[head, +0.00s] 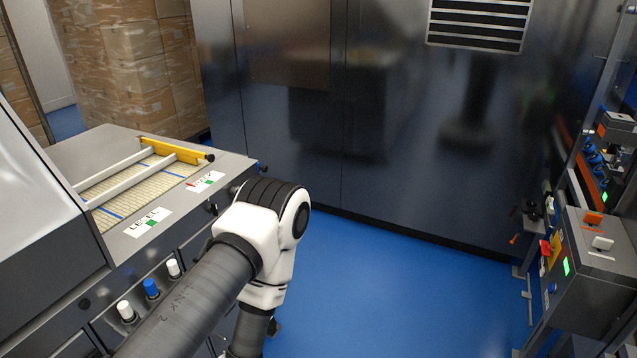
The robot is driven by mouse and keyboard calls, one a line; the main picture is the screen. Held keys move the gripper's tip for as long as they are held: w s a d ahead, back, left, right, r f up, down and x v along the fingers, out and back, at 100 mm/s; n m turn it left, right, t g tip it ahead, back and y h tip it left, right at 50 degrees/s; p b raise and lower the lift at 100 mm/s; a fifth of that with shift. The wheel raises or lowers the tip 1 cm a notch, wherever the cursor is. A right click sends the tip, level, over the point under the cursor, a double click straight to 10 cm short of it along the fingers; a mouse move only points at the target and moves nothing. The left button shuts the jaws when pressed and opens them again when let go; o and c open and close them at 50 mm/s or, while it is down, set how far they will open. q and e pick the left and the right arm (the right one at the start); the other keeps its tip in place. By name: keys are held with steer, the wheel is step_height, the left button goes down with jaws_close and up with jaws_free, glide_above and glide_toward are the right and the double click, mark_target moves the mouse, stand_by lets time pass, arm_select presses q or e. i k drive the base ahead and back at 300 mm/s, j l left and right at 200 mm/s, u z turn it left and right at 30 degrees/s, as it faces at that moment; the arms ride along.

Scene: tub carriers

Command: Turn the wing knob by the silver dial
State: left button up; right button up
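I cannot make out a wing knob or a silver dial for certain in the head view. On the front of the grey machine (60,290) at left are a white knob (126,311), a blue knob (151,288) and another white knob (173,268). My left arm crosses in front of this machine, bends at a white joint and runs down out of the bottom of the picture. It hides part of the machine's front. Neither my left nor my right gripper is in view.
A yellow bar (170,150) and white rails lie over the machine's top. Stacked cartons (130,60) stand behind it. A dark metal cabinet (400,120) fills the back. A grey control box (600,250) stands at right. The blue floor (400,290) between is clear.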

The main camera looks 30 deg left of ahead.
mark_target(214, 208)
steer(key=i+l+u, duration=0.1)
steer(key=i, duration=0.4)
steer(key=i+l+u, duration=0.1)
steer(key=i, duration=0.35)
steer(key=i+l, duration=0.15)
steer(key=i, duration=0.35)
steer(key=j+u, duration=0.05)
